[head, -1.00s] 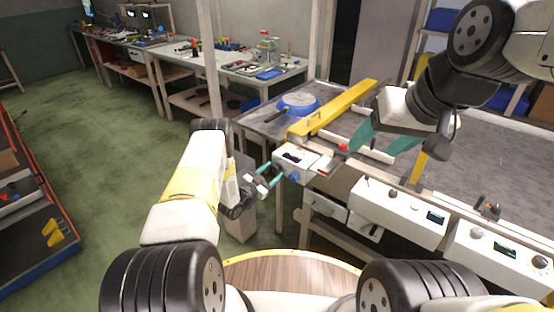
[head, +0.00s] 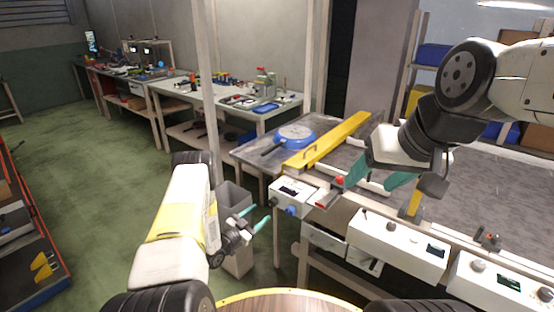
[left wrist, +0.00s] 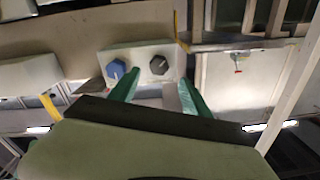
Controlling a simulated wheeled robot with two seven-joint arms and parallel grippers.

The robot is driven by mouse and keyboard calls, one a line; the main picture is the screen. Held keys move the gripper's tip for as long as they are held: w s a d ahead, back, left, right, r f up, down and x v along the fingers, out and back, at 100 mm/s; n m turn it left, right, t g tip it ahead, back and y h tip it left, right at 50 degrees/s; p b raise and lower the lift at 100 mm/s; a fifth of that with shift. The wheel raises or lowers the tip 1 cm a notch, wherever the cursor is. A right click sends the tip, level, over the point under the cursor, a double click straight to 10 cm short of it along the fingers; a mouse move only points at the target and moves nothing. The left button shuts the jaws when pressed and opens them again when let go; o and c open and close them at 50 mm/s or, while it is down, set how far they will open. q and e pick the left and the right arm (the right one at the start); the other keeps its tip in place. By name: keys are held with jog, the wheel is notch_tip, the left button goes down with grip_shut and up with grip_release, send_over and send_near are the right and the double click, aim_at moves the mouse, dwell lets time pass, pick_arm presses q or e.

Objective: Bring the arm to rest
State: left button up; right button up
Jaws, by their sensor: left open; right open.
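My left gripper (head: 252,219) is open and empty, below and left of the white control box (head: 289,195) with the blue knob at the bench corner. In the left wrist view its green fingers (left wrist: 158,80) are spread apart, and a white box with a blue knob (left wrist: 117,68) and a black knob (left wrist: 159,65) shows beyond them. My right gripper (head: 366,184) is open over the bench front, near a red button (head: 339,181). Nothing shows between its teal fingers.
White control boxes (head: 396,243) line the bench front. A grey bin (head: 234,196) stands behind my left gripper. Green floor (head: 100,190) is open at left.

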pick_arm(q)
jog(key=w+a+r+n+g+y, duration=0.1)
jog(key=w+a+r+n+y, duration=0.2)
jog(key=r, duration=0.9)
jog(key=w+a+r+y, duration=0.3)
jog(key=w+r, duration=0.2)
jog(key=r, duration=0.7)
jog(key=s+a+r+n+g+y, duration=0.1)
jog(key=s+r, duration=0.2)
jog(key=r, duration=0.2)
jog(key=s+r+n+g+y, duration=0.1)
jog(key=s+r+y, duration=0.15)
jog(key=r, duration=0.25)
jog(key=s+d+r+n+g, duration=0.15)
jog(key=s+r, duration=0.35)
jog(key=s, duration=0.5)
jog(key=s+r+n+g, duration=0.1)
jog(key=s+r+n, duration=0.1)
jog(key=s+r, duration=0.5)
jog(key=s+d+f+g+h, duration=0.1)
jog(key=s+d, duration=0.1)
jog(key=s, duration=0.9)
jog(key=s+d+f+n+g+h, duration=0.1)
jog(key=s+d+g, duration=0.1)
jog(key=s, duration=0.9)
jog(key=shift+s+d+f, duration=0.15)
jog(key=shift+d+f, duration=0.05)
jog(key=shift+d, duration=0.05)
jog(key=shift+c, duration=0.2)
